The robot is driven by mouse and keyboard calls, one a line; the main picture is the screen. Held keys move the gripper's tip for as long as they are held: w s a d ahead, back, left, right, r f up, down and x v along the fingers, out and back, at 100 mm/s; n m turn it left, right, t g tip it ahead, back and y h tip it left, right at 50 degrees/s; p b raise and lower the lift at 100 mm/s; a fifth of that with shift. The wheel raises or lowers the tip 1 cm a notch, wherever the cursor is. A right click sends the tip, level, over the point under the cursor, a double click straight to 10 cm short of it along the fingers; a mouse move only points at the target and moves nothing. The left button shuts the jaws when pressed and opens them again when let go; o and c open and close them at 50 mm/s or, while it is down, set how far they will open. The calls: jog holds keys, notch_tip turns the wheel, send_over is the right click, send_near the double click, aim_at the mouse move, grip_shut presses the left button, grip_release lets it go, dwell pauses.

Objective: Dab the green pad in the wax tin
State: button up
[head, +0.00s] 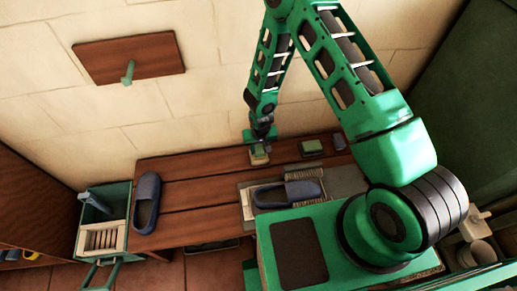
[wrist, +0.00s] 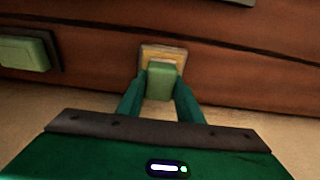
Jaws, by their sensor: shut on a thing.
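My gripper (wrist: 160,90) is shut on the green pad (wrist: 164,80), with one finger on each side of it. In the head view my gripper (head: 260,143) points down at the back of the brown bench. A small square tin with a pale rim and yellowish inside, which looks like the wax tin (wrist: 163,50), lies right at the pad in the wrist view. The pad hides part of it. In the head view the tin (head: 259,160) shows just under the gripper. I cannot tell whether the pad touches the wax.
Another green block (head: 312,146) on a dark base sits right of the gripper; it also shows in the wrist view (wrist: 24,52). Blue slippers lie on the bench (head: 187,190) and on a grey tray (head: 345,180). A green caddy (head: 95,207) stands left. The bench's middle is clear.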

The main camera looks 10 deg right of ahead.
aim_at(259, 147)
jog(key=shift+f, duration=0.45)
dwell(1.2)
jog(key=shift+r, duration=3.5)
